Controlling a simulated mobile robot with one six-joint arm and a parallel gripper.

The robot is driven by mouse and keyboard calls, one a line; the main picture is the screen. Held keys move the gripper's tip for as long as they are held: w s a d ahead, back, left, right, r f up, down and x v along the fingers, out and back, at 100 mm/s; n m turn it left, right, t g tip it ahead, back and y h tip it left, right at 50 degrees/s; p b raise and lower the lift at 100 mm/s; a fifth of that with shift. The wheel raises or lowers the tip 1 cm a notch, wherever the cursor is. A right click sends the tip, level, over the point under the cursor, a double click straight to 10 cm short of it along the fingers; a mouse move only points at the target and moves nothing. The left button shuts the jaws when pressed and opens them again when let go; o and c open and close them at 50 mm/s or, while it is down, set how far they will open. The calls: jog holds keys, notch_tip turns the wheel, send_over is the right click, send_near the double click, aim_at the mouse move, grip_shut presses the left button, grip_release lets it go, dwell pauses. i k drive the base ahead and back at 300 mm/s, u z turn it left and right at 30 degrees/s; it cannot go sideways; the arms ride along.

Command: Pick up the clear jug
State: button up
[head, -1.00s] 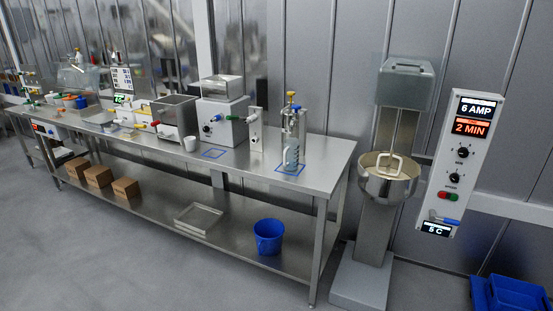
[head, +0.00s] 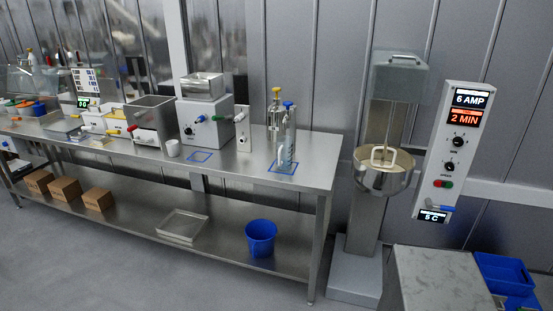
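A small clear vessel (head: 284,157), which may be the clear jug, stands in a blue marked square at the right end of the steel bench (head: 245,172). It is too small to make out a handle or spout. A metal canister with a yellow top (head: 276,118) and a tall clear or grey cylinder with a blue top (head: 290,122) stand right behind it and overlap it. My gripper is not in view.
A mixer with a steel bowl (head: 383,180) stands right of the bench, beside a control panel (head: 449,150). A blue bucket (head: 260,240) sits on the lower shelf. A grey speckled top (head: 440,280) fills the lower right.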

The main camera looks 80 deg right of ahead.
aim_at(285, 144)
jog(key=z, duration=0.4)
jog(key=i, duration=0.95)
jog(key=z, duration=0.45)
